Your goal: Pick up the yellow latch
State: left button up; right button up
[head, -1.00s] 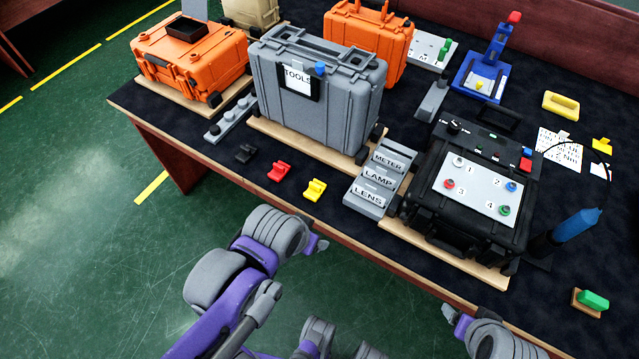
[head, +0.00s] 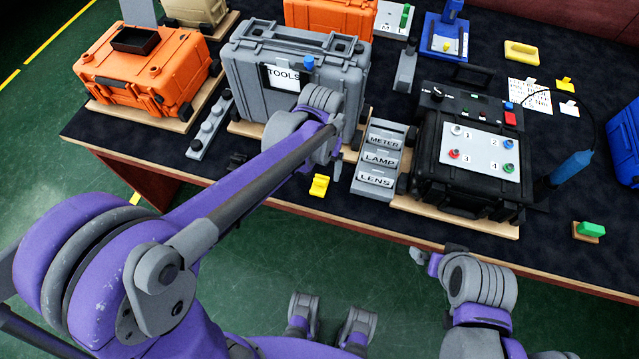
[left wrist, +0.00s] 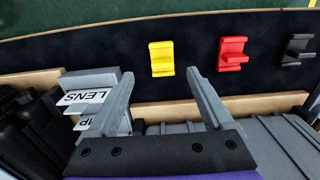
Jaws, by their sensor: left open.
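The yellow latch (head: 319,185) lies on the dark mat near the table's front edge, in front of the grey TOOLS case. In the left wrist view the yellow latch (left wrist: 161,58) shows just beyond and between my left fingertips, apart from them. My left gripper (head: 337,168) is above the mat, close to the latch in the head view. It is open and empty, with both fingers (left wrist: 160,78) spread in the left wrist view. My right gripper (head: 434,254) is in front of the table by the black case, and its jaws are too small to read.
A red latch (left wrist: 233,52) and a black latch (left wrist: 298,49) lie in a row beside the yellow one. The grey METER/LAMP/LENS rack (head: 373,180) stands close to its right in the head view. The grey TOOLS case (head: 345,85) rises behind.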

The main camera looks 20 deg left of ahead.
aim_at(320, 180)
pick_arm(q)
jog(key=shift+f, duration=0.8)
jog(key=f, duration=0.5)
jog(key=shift+w+a+f+b, duration=0.1)
jog(key=shift+w+a+b, duration=0.05)
jog(key=shift+w+b, duration=0.15)
grip_shut()
